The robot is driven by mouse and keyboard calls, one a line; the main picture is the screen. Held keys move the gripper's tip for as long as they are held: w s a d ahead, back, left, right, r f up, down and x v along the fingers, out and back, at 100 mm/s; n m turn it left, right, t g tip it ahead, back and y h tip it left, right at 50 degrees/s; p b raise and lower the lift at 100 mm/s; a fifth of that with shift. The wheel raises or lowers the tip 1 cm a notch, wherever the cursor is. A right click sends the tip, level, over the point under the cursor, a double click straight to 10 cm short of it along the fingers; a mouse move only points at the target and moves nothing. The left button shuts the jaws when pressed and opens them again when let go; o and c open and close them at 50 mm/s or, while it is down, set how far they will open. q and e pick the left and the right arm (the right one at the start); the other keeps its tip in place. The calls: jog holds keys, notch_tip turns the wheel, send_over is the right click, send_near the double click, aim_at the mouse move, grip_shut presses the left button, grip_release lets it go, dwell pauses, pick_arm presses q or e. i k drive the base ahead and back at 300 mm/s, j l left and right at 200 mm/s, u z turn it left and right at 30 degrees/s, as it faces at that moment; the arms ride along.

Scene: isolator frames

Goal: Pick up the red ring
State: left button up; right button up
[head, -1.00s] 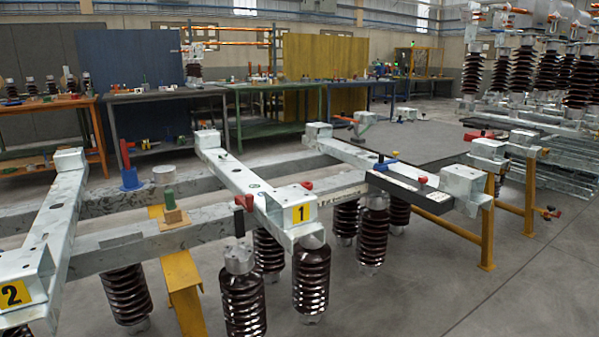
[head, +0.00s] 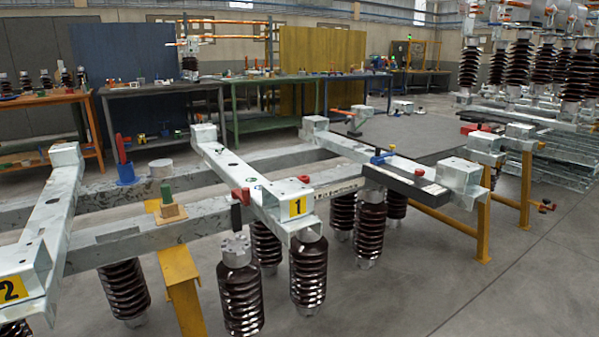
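I cannot make out a clear ring shape. Several small red things show in the head view. A red piece (head: 241,196) sits on top of a dark block at the left edge of the beam marked 1. Another small red piece (head: 419,171) is on the black bar at the right. A red upright handle (head: 121,149) stands in a blue holder (head: 126,174) at the left. They are too small to tell which is the ring. Neither of my grippers is in view.
Grey steel beams (head: 240,170) on yellow stands (head: 183,285) fill the middle, with brown ribbed insulators (head: 308,272) below. A beam marked 2 (head: 25,260) is at the near left. Workbenches (head: 165,90) line the back. Open floor (head: 500,290) lies at the near right.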

aim_at(306, 178)
jog(key=i+l, duration=0.15)
jog(key=l, duration=0.15)
jog(key=i+l, duration=0.2)
jog(key=l, duration=0.15)
jog(key=i+l, duration=0.15)
jog(key=l, duration=0.15)
jog(key=i+l, duration=0.15)
jog(key=l, duration=0.2)
